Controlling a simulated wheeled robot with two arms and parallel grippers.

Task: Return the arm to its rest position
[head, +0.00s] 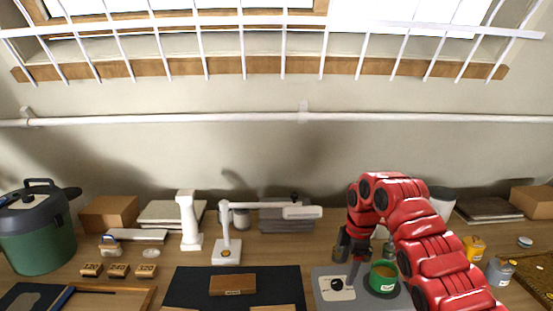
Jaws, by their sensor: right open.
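My red right arm (425,230) comes in from the lower right and bends over the right part of the table (180,270). Its dark right gripper (350,262) points down, open, above the grey plate (325,296), left of a green cup (383,276) with brown contents. The fingers are small and partly blend with things behind them. I cannot tell whether they touch anything. My left arm and gripper are not in view.
Close to the right arm are a white cylinder (442,202), a yellow pot (474,247) and a grey pot (499,271). A white lamp (228,248) stands left of it. A dark mat (190,285) carries a brown block (232,285). A green cooker (38,235) stands far left.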

